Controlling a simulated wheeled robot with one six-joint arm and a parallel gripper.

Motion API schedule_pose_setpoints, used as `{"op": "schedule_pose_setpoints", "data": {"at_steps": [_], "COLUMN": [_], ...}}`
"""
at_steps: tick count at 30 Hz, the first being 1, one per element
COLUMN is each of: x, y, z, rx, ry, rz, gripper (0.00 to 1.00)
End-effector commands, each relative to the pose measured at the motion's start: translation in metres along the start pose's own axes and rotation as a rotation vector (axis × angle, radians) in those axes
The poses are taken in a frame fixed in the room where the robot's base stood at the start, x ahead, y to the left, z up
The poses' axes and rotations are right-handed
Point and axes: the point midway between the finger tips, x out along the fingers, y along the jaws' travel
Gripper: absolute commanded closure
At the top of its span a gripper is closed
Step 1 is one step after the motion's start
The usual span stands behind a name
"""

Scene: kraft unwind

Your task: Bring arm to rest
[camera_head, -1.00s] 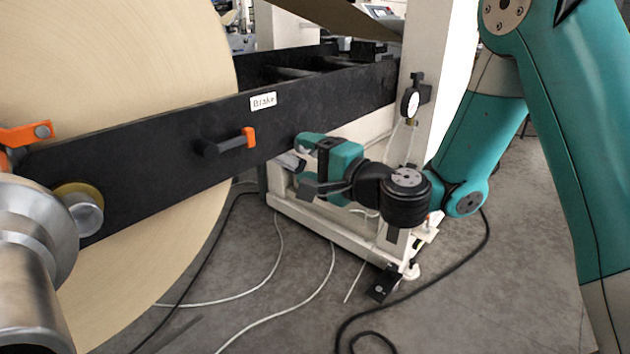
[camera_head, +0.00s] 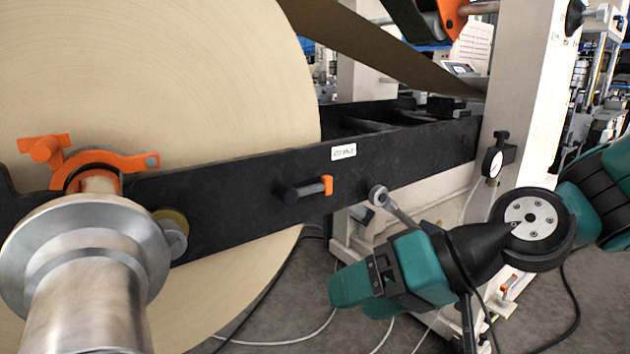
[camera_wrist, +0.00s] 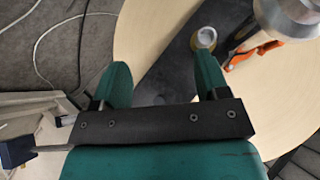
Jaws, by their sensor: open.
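My gripper (camera_head: 358,296) is low at the right of centre in the head view, below the black arm of the unwind stand (camera_head: 240,195). It points left and hangs clear of the orange-tipped black handle (camera_head: 308,188). In the wrist view its two teal fingers (camera_wrist: 161,80) stand wide apart with nothing between them. My arm reaches in from the right edge, its dark wrist joint in front of the white post. A grey rod with a ring end (camera_head: 378,195) shows just above my gripper; I cannot tell whether they touch.
The big kraft roll (camera_head: 200,80) fills the left, with a metal shaft end (camera_head: 90,270) and orange clamp (camera_head: 110,162) in front. Pale cables (camera_head: 290,338) lie on the grey floor.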

Motion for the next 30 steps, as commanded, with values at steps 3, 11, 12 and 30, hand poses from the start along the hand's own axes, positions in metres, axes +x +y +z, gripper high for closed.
{"op": "schedule_pose_setpoints", "data": {"at_steps": [3, 11, 12, 30], "x": [-0.021, -0.082, -0.094, -0.174], "y": [0.001, 0.015, 0.006, -0.095], "z": [0.038, 0.096, 0.089, 0.021], "rx": [-0.127, -0.227, -0.223, -0.218], "ry": [-0.177, -0.46, -0.471, -0.47], "rz": [0.142, 0.413, 0.422, 0.415], "gripper": [0.32, 0.32, 0.32, 0.32]}}
